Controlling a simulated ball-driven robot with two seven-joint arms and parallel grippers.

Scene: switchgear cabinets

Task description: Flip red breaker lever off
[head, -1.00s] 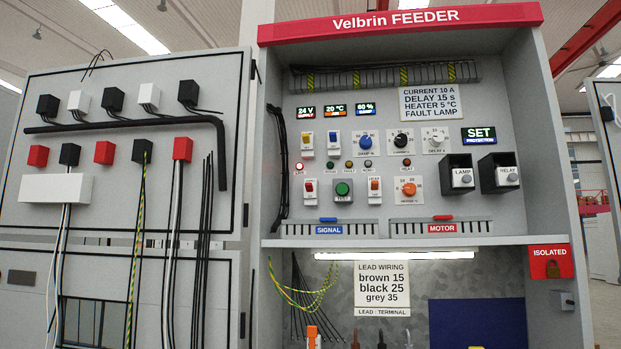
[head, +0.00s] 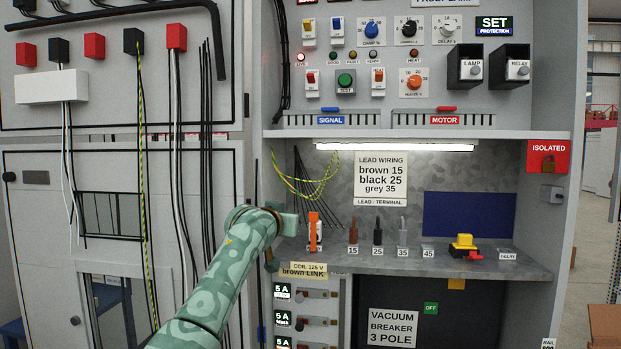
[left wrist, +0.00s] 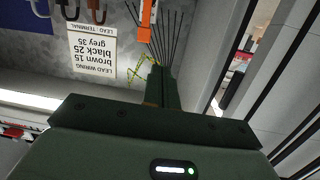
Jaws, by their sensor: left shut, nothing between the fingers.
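A small switch with a red lever (head: 311,79) sits on the upper panel at left, and a similar switch with an orange-red lever (head: 378,81) is to its right. On the shelf stands a white device with an upright orange lever (head: 314,218); its orange part also shows in the left wrist view (left wrist: 147,22). I cannot tell which is the task's breaker. My left gripper (head: 291,222) is shut and empty, just left of the orange-levered device, with a small gap in the picture. Its fingers (left wrist: 159,78) point toward the cabinet's back wall. My right gripper is not in view.
The grey shelf (head: 400,260) also carries brown, black and grey leads and a yellow block (head: 463,243) with a red part. Striped wires (head: 300,188) hang above my gripper. An open cabinet door (head: 110,200) stands at left. The shelf's back has free room.

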